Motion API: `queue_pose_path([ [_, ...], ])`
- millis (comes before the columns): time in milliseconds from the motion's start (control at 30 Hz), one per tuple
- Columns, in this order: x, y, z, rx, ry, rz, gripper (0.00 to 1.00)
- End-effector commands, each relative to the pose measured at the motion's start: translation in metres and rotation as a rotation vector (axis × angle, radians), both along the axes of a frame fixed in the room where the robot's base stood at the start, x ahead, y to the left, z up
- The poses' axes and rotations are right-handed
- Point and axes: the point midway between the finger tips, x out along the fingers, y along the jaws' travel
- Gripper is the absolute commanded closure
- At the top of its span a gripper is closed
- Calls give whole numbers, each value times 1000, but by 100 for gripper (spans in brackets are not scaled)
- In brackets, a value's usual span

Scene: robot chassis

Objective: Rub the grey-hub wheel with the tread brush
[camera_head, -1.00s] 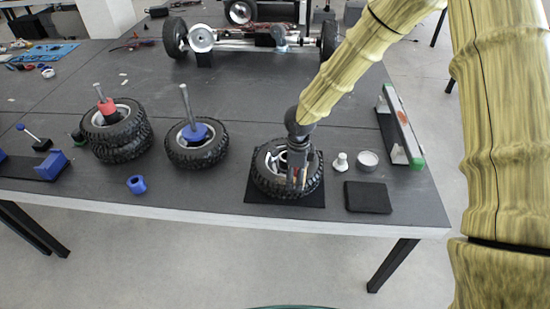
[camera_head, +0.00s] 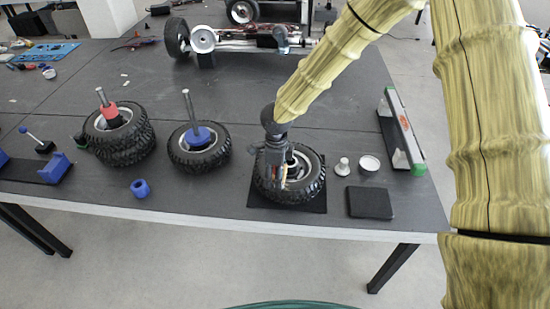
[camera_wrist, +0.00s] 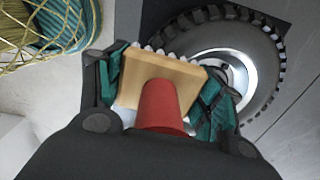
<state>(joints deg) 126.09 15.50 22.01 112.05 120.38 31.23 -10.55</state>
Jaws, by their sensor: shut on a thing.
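The grey-hub wheel (camera_head: 312,187) lies flat on a thin black mat (camera_head: 260,202) near the table's front edge. My gripper (camera_head: 275,180) is over the left part of this wheel in the head view. In the wrist view my gripper (camera_wrist: 160,95) is shut on the tread brush (camera_wrist: 165,75), which has a wooden block, a red handle and pale bristles along its far edge. The wheel also shows in the wrist view (camera_wrist: 265,55), beyond and to the right of the brush. I cannot tell whether the bristles touch the tyre.
Left stand a wheel with a blue hub piece (camera_head: 198,135) and a stacked pair with a red piece (camera_head: 113,109). Right of the mat are a small white knob (camera_head: 343,166), a round tin (camera_head: 369,163), a black pad (camera_head: 370,202) and a green-ended level (camera_head: 400,130).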

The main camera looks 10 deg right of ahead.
Motion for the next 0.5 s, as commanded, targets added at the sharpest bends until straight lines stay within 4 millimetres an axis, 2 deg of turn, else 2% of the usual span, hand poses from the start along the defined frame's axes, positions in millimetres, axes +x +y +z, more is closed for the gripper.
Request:
queue_pose_path([
  [500,-3,-4,48,0,5,-5,72],
])
